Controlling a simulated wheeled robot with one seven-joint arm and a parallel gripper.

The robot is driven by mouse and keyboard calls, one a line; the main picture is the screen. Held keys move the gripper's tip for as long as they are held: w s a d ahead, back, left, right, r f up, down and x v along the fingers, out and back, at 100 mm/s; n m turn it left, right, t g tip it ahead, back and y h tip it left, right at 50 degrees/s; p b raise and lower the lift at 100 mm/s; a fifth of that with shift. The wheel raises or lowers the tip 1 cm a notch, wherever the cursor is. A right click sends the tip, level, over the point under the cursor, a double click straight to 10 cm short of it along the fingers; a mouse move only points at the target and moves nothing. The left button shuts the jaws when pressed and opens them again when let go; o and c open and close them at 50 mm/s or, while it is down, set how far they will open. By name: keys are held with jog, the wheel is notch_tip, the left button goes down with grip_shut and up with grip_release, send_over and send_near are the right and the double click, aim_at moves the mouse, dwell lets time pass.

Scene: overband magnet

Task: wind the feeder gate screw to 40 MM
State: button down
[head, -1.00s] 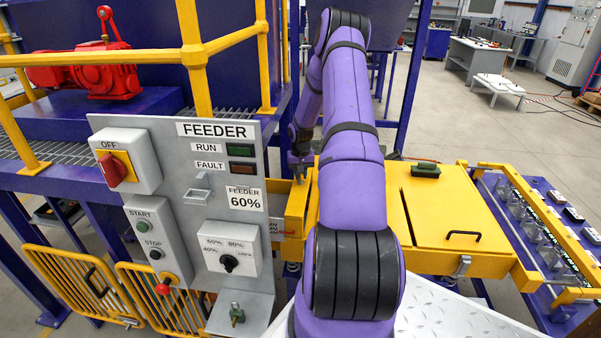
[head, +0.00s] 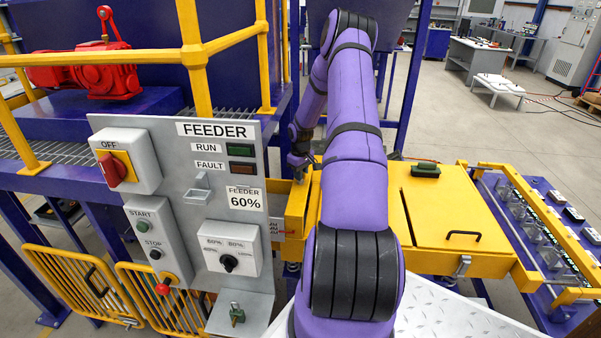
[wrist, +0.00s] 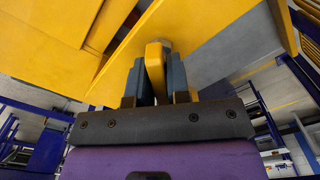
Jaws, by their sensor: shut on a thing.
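My gripper (wrist: 156,82) is shut on a yellow piece (wrist: 156,62) that stands between its two grey fingers in the wrist view. This piece looks like the handle of the feeder gate screw, but the screw itself and its millimetre scale cannot be made out. In the head view my gripper (head: 301,168) is small and partly hidden, at the left end of the yellow feeder trough (head: 297,205), just right of the feeder panel (head: 180,190).
The panel carries a red OFF switch (head: 117,168), start and stop buttons, a selector knob (head: 229,263) and a FEEDER 60% label. A yellow hatch (head: 440,215) lies right of my arm. Yellow railings (head: 197,60) stand at the left. Open floor shows at the back right.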

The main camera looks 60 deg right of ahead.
dwell(0.3)
jog(key=n, duration=0.5)
jog(key=shift+n, duration=2.4)
jog(key=shift+n, duration=0.4)
jog(key=n, duration=0.4)
